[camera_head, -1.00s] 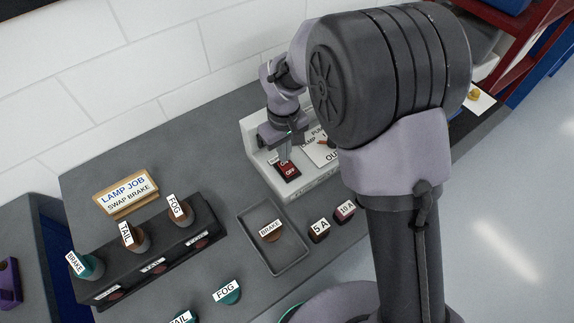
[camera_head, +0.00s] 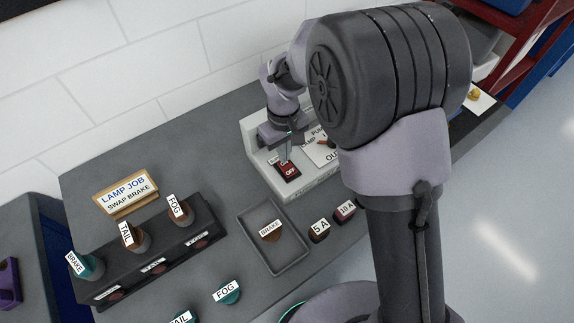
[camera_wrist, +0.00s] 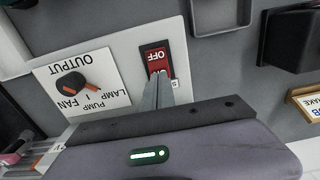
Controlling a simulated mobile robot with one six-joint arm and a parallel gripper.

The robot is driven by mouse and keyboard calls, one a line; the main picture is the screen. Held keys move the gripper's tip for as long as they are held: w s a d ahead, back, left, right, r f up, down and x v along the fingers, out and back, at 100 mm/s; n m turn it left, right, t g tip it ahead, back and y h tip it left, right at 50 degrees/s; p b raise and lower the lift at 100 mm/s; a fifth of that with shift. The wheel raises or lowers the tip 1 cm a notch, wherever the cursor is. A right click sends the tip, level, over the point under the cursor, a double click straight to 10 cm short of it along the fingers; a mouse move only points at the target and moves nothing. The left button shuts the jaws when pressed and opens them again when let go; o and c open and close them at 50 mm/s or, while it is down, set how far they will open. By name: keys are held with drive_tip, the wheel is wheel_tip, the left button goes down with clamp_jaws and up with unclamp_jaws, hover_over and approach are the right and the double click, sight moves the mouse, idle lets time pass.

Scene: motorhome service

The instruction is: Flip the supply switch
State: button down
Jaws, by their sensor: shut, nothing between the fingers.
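The supply switch (camera_head: 289,171) is a red rocker in a dark frame on the light control panel (camera_head: 258,146); the part that shows reads OFF. In the wrist view the switch (camera_wrist: 156,56) shows its OFF end beyond my fingertips. My gripper (camera_head: 285,157) points down at the switch with its fingers together and empty. In the wrist view the fingertips (camera_wrist: 158,78) lie over the end of the rocker away from the OFF lettering. Whether they touch it I cannot tell. A label beside the switch is partly hidden by the fingers.
Beside the switch is an OUTPUT selector knob (camera_wrist: 72,84) with LAMP, PUMP and FAN marks. A grey tray (camera_head: 246,212) holds a BRAKE lamp (camera_head: 272,236). The 5 A (camera_head: 319,236) and 10 A (camera_head: 344,213) fuses stand nearby. A lamp rack (camera_head: 112,293) is at left.

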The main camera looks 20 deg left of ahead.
drive_tip(key=shift+f+b, duration=0.75)
drive_tip(key=shift+f, duration=0.3)
idle(0.5)
wheel_tip(320, 180, up, 7)
drive_tip(key=p, duration=0.5)
drive_tip(key=shift+r+p, duration=0.15)
drive_tip(key=shift+p, duration=0.25)
